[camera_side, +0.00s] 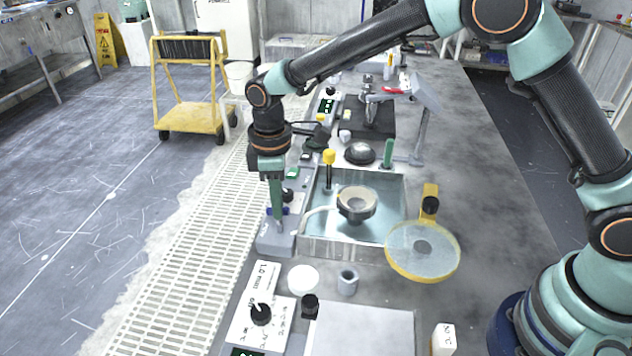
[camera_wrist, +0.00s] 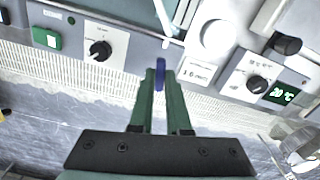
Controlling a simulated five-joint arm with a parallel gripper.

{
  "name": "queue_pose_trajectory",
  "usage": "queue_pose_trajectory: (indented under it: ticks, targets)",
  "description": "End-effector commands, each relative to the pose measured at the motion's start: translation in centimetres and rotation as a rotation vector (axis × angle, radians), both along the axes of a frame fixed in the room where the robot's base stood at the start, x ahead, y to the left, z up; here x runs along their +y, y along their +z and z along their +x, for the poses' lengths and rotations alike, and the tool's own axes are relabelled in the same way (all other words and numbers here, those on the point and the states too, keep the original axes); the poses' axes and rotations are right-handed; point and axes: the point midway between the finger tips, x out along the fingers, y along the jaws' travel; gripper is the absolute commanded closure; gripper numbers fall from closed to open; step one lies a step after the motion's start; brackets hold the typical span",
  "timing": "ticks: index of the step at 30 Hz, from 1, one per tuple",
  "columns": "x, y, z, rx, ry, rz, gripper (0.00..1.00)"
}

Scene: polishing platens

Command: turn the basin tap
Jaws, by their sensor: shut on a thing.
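The basin tap shows as a blue handle (camera_side: 286,210) on a grey block at the basin's left side, with a pale spout (camera_side: 318,211) curving over the basin. My gripper (camera_side: 278,222) points down at this block in the side view, its green fingers partly hiding the handle. In the wrist view the blue handle (camera_wrist: 160,73) sits between the fingertips of my gripper (camera_wrist: 160,78), which is shut on it. The steel basin (camera_side: 391,190) holds a grey round fixture (camera_side: 356,204) with a pale top.
A yellow-rimmed disc (camera_side: 423,250) stands right of the basin's near edge. A yellow-capped post (camera_side: 328,170) rises at its far left. A knob panel (camera_side: 262,315) lies nearer the camera. A slatted floor grating (camera_side: 190,270) runs along the left, with a yellow cart (camera_side: 190,85) beyond.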

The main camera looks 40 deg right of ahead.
Motion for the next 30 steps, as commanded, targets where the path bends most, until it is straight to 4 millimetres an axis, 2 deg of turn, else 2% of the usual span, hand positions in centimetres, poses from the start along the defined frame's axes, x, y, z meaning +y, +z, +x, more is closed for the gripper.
queue_pose_trajectory:
  ticks: [3, 9, 19, 21, 22, 30]
  targets:
    - [0.06, 0.11, 0.02, -0.001, 0.126, 0.0, 1.0]
    - [0.06, 0.14, 0.03, -0.001, 0.254, 0.001, 1.0]
    - [0.1, 0.18, 0.04, -0.003, 0.27, 0.001, 1.0]
    - [0.1, 0.19, 0.04, -0.003, 0.27, 0.001, 0.66]
    - [0.09, 0.19, 0.05, -0.003, 0.27, 0.001, 0.55]
    - [0.05, 0.09, 0.02, -0.001, 0.268, 0.001, 0.55]
